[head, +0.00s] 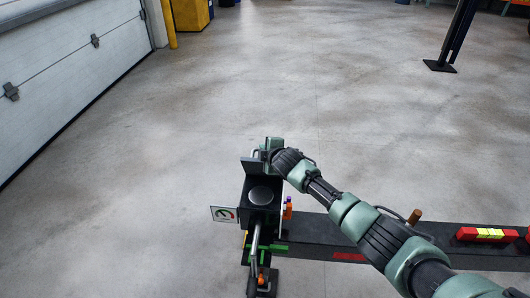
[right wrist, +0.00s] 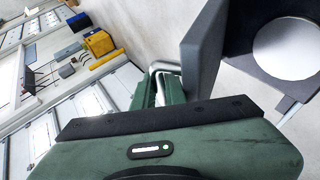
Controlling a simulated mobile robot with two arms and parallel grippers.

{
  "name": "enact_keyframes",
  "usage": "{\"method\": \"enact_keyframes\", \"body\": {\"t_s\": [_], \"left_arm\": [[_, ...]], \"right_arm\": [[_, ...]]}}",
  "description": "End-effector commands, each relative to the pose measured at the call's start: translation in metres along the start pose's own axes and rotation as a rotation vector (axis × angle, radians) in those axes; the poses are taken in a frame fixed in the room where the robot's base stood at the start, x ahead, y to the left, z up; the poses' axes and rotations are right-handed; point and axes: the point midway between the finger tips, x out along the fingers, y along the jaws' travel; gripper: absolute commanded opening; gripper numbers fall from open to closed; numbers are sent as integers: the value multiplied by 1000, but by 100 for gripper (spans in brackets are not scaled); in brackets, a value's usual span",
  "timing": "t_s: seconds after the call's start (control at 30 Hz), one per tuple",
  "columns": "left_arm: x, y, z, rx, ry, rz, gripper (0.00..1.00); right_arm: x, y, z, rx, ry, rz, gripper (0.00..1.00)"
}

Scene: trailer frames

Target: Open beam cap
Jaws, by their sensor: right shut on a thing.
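The black beam end (head: 262,212) has a square housing with a round grey disc (head: 260,195) on top. The disc looks bright white in the right wrist view (right wrist: 288,48). The beam cap (head: 252,166) is a dark flat plate standing raised at the housing's far side; it shows as a grey slab in the right wrist view (right wrist: 205,45). My right gripper (head: 268,148) reaches in from the right and is shut at the cap's upper edge. Its fingertips are partly hidden in both views. My left gripper is not in view.
A dark beam (head: 320,233) runs right beneath my right arm, with a red and yellow marker block (head: 487,235) on it. A small sign plate (head: 223,214) sticks out left of the housing. Beyond is open concrete floor; a garage door (head: 70,70) stands left.

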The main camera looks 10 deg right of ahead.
Motion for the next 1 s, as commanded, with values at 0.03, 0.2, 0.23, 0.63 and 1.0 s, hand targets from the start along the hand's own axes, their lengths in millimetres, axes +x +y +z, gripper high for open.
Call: {"method": "enact_keyframes", "body": {"t_s": [0.03, 0.2, 0.23, 0.63, 1.0], "left_arm": [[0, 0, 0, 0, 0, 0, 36], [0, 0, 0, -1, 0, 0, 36], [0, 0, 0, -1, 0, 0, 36], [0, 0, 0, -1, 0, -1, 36], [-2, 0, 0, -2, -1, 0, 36]], "right_arm": [[0, 12, 2, 0, 2, 22, 0], [-1, 13, 2, 0, 2, 24, 0], [-1, 13, 2, 1, 2, 24, 0], [0, 13, 3, 3, 1, 24, 20], [-15, 13, 3, 2, 2, 24, 20]]}}
